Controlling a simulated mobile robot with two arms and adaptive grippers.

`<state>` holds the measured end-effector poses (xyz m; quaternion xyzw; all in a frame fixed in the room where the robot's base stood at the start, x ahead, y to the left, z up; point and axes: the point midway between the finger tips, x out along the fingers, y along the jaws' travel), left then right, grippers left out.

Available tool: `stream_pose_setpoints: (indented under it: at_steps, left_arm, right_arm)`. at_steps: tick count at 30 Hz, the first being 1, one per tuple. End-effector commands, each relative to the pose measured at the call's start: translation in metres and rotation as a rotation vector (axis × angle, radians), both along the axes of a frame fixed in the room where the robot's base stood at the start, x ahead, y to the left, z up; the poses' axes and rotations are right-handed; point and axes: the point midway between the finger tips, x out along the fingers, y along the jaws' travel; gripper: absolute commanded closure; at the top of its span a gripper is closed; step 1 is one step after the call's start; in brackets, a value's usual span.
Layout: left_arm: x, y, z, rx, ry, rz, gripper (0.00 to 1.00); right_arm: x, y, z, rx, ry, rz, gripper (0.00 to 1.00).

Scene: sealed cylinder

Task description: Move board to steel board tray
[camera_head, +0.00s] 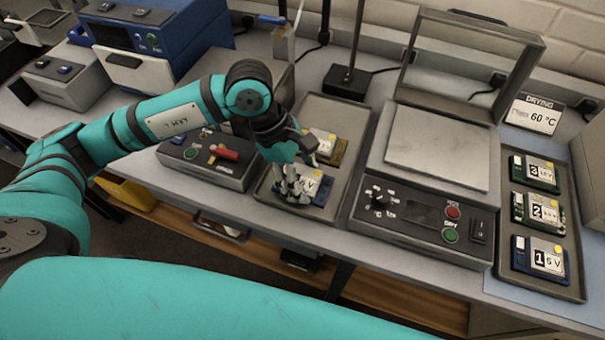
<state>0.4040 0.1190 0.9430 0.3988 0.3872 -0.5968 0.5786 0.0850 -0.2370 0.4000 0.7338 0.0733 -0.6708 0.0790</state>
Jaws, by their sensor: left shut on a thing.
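My left gripper (293,180) points down over a grey metal tray (341,116) left of the hot plate. It is shut on a blue board (317,190) with a white label ending in "V", at the tray's front end. The fingers and wrist hide part of this board. A yellowish board (331,148) lies behind it in the same tray. A second tray (571,290) on the right holds three boards in a column: a green one (536,174), another green one (540,210) and a blue one (540,257) in front. My right gripper is not in view.
The hot plate (437,150) has a raised frame lid (470,55) and a front control panel. A small control box (207,158) with a red part stands left of the gripper. A stand (347,78) rises behind. A sign (533,115) reads 60 °C.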

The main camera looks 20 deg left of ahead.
Motion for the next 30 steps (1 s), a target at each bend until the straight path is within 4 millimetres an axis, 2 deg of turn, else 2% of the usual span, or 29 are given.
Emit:
stream_pose_setpoints:
  at_steps: [2,3,5,17,20,30]
  left_arm:
    - [0.000,0.000,-0.003,-0.001,0.000,-0.001,0.71]
    - [0.000,0.000,-0.003,0.000,0.000,-0.001,0.35]
    - [0.000,0.000,-0.002,0.000,0.000,-0.001,0.27]
    - [0.001,0.002,0.004,0.000,-0.002,0.000,0.27]
    - [0.001,0.008,0.018,0.000,-0.004,0.000,0.27]
    - [0.002,0.035,0.085,0.000,-0.005,0.000,0.27]
  right_arm:
    - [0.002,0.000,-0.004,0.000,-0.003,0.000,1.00]
    - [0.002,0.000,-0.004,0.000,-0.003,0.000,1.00]
    - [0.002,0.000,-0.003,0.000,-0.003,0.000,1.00]
    - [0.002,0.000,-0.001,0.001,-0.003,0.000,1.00]
    - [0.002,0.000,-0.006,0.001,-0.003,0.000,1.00]
    - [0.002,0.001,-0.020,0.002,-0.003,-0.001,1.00]
